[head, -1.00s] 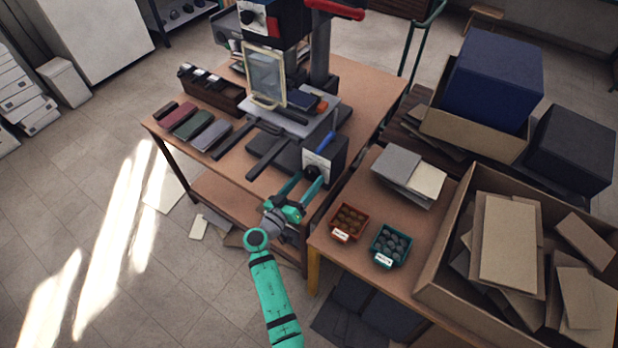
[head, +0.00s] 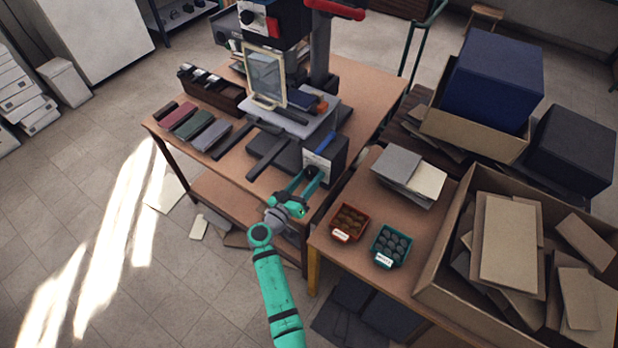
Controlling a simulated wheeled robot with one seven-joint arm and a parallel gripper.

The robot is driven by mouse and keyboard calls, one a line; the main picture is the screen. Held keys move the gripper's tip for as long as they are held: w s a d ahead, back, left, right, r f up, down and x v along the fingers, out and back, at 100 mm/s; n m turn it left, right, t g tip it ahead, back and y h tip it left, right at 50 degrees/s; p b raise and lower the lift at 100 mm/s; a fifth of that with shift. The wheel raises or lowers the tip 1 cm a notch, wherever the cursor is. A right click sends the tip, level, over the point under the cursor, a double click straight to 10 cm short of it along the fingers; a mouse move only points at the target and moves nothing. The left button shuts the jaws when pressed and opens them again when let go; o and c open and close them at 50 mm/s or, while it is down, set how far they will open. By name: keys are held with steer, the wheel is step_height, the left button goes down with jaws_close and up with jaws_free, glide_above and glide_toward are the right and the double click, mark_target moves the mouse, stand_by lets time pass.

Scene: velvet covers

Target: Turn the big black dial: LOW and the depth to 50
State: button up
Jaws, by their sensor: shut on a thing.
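The machine stands on the wooden table. Its grey control box (head: 331,158) at the front right has a white panel (head: 313,160) on the face toward my arm. A black dial (head: 310,173) sits low on that panel. My green gripper (head: 308,181) is at the panel, its fingers around the dial and shut on it. The fingers hide part of the dial, and its markings are too small to read. A second black dial (head: 247,18) is on the white face of the machine's upper head (head: 283,22), away from my gripper.
A clear-framed guard (head: 266,76) stands over the machine's bed. Red, green and grey covers (head: 187,124) lie on the table at left. A side table at right holds an orange bin (head: 348,222), a teal bin (head: 391,246) and grey boards (head: 398,163). A large carton (head: 436,270) stands beyond.

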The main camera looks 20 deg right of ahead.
steer(key=n, duration=1)
steer(key=shift+d+n, duration=0.1)
steer(key=shift+n, duration=0.2)
stand_by(0.4)
steer(key=o, duration=1)
steer(key=shift+o, duration=0.2)
steer(key=shift+s, duration=0.1)
